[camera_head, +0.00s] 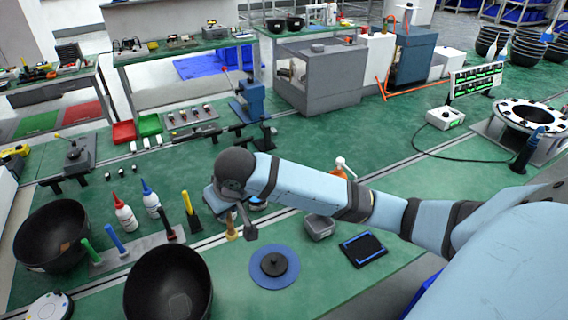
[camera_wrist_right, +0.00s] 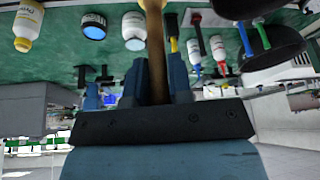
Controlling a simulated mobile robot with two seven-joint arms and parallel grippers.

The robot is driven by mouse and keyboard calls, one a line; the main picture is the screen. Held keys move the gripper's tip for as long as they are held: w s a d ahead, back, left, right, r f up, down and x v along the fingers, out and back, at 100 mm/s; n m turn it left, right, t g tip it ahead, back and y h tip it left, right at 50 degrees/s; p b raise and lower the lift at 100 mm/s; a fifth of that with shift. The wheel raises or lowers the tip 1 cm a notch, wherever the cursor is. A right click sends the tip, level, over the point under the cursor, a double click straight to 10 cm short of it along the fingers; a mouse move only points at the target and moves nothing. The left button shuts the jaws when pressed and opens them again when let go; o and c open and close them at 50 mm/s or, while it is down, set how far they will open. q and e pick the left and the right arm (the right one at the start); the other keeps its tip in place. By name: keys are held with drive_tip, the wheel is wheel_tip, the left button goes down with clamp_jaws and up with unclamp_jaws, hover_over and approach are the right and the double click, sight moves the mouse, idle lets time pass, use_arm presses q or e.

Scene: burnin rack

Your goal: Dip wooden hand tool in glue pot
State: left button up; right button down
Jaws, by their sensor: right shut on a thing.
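My right gripper (camera_wrist_right: 156,85) is shut on the brown handle of a wooden hand tool (camera_wrist_right: 155,45), which stands between its two fingers in the right wrist view. The far end of the tool runs out of that view at the top. In the head view, my right gripper (camera_head: 232,212) hangs over the green bench, and a tan wooden piece (camera_head: 231,229) shows below it. A jar with a blue top (camera_wrist_right: 93,26) and a white jar (camera_wrist_right: 133,30) stand apart from the tool. I cannot tell which is the glue pot. My left gripper is not in view.
Black bowls (camera_head: 168,286) and a grey holder (camera_head: 137,252) with coloured-handled tools stand left. Red-capped (camera_head: 124,214) and blue-capped (camera_head: 151,199) bottles are behind. A blue disc (camera_head: 258,273), a grey tray (camera_head: 319,228) and a dark mat (camera_head: 363,249) lie at the front.

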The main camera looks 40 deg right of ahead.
drive_tip(key=w+d+f+b, duration=0.2)
drive_tip(key=w+d+f, duration=0.1)
drive_tip(key=w+f, duration=0.2)
drive_tip(key=w+d+m+t+y+p, duration=0.1)
drive_tip(key=w+d+t+y+p, duration=0.2)
drive_tip(key=d, duration=0.7)
drive_tip(key=w+d+m+t+y+p, duration=0.1)
drive_tip(key=w+d+t+p, duration=0.15)
drive_tip(key=w+d, duration=0.55)
use_arm(q)
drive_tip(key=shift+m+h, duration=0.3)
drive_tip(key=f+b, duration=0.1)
drive_tip(key=b, duration=0.1)
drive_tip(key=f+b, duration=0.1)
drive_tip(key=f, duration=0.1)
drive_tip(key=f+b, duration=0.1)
drive_tip(key=b, duration=0.1)
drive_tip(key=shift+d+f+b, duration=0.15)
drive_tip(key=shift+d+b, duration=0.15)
drive_tip(key=shift+b, duration=0.05)
use_arm(e)
wheel_tip(320, 180, down, 7)
drive_tip(key=s+d, duration=0.2)
drive_tip(key=shift+s+d+g, duration=0.25)
drive_tip(key=shift+d+g, duration=0.1)
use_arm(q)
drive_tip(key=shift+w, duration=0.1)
use_arm(e)
drive_tip(key=shift+r, duration=0.15)
